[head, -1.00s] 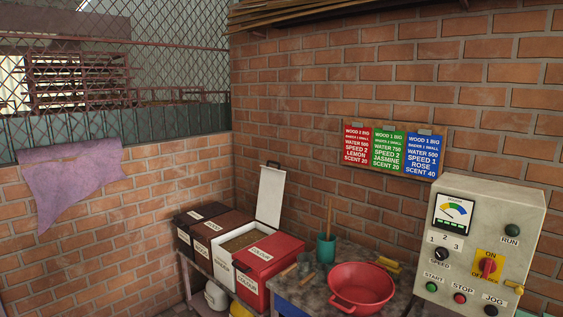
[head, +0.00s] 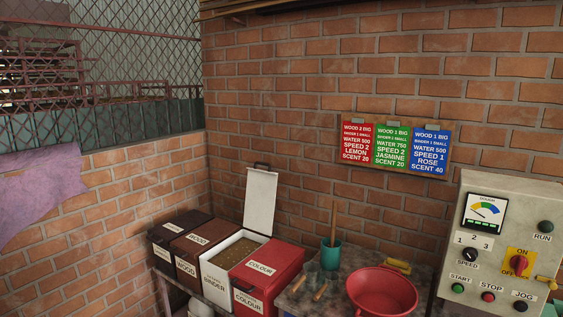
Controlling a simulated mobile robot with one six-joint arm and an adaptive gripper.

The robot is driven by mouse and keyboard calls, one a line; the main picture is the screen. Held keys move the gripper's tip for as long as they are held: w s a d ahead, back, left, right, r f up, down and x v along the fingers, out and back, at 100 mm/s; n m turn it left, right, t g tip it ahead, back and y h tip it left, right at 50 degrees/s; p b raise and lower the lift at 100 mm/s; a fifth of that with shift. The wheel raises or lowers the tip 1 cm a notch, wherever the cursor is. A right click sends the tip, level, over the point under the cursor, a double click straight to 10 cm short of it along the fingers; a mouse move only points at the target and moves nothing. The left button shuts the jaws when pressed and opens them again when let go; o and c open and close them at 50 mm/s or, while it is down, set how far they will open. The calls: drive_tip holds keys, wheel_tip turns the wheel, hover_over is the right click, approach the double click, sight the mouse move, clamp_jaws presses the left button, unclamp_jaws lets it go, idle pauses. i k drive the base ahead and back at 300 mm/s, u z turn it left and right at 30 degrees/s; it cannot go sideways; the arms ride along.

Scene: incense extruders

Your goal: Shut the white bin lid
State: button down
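The white bin (head: 214,277), labelled BINDER, stands in a row of bins on a bench against the brick wall, in the head view. Its white lid (head: 260,203) stands open, nearly upright at the back of the bin, with a dark handle at its top edge. Brown powder (head: 240,251) shows inside the bin. My gripper is not in view.
A red COLOUR bin (head: 268,272) stands right of the white bin, and brown and black WOOD bins (head: 188,246) stand left; these are shut. Right are a teal cup (head: 330,256) with a stick, a red basin (head: 381,292) and a control box (head: 500,245).

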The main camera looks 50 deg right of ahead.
sight(262, 184)
drive_tip(key=z, duration=0.5)
drive_tip(key=i, duration=0.5)
drive_tip(key=z, duration=0.75)
drive_tip(key=i, duration=0.55)
drive_tip(key=z, duration=0.25)
